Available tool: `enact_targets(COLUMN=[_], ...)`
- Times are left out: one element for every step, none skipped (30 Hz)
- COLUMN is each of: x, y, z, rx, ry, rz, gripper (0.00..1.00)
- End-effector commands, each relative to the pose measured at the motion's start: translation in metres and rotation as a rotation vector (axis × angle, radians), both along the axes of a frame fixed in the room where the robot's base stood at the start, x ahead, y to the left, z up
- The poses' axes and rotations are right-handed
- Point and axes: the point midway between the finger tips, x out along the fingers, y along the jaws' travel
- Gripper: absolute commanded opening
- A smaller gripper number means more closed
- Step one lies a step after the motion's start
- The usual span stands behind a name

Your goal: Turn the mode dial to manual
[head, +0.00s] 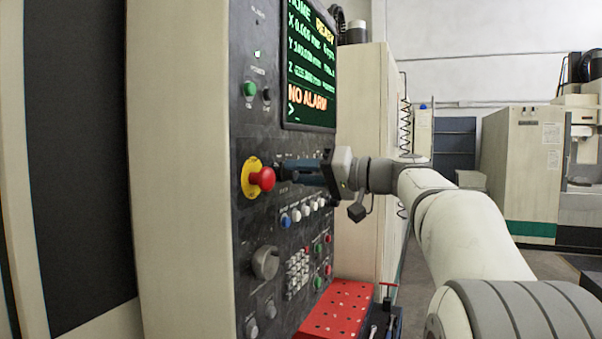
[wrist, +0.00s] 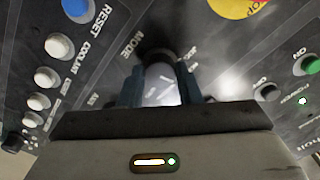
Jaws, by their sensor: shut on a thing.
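The mode dial (wrist: 160,88) sits on the dark control panel (head: 262,215), beside the word MODE in the wrist view. Its pale, shiny face shows between my fingers, with light marks on it; I cannot tell which setting it points to. My gripper (wrist: 159,80) is shut on the dial, one blue-grey finger on each side. In the head view my gripper (head: 287,170) reaches the panel from the right, just right of the red emergency stop button (head: 263,179), and the dial is mostly hidden by the fingers. The label text around the dial is partly covered and blurred.
The emergency stop's yellow ring (wrist: 233,5) is near the dial. A row of white and blue buttons (head: 297,215) lies below my gripper, and a large grey knob (head: 266,263) lower down. The screen (head: 311,62) reads NO ALARM. A red perforated tray (head: 338,308) juts out below.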

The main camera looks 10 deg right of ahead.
Motion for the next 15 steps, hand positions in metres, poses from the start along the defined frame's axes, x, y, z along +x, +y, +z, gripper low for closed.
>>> enact_targets(x=[0.0002,0.0001,0.0001,0.0002,0.0001,0.0002,0.0002,0.0002,0.0002,0.0002,0.0001,0.0001,0.0002,0.0002,0.0001], y=[0.0000,0.0000,0.0000,0.0001,0.0002,0.0001,0.0002,0.0002,0.0002,0.0002,0.0003,0.0003,0.0004,0.0004,0.0004], z=[0.0003,0.0004,0.0004,0.0005,0.0006,0.0006,0.0007,0.0008,0.0010,0.0011,0.0012,0.0013,0.0015,0.0015,0.0014], rx=[0.016,0.027,0.044,0.058,0.071,0.090,0.104,0.119,0.138,0.153,0.166,0.185,0.199,0.212,0.229], ry=[0.023,0.037,0.060,0.079,0.098,0.124,0.143,0.163,0.190,0.210,0.229,0.254,0.273,0.291,0.315], rz=[0.000,0.000,0.000,0.000,0.000,0.000,0.000,0.000,0.000,0.000,0.000,0.000,0.000,0.000,0.000], gripper=[0.08,0.08,0.08,0.08,0.08,0.08,0.08,0.08,0.08,0.08,0.08,0.08,0.08,0.08,0.08])
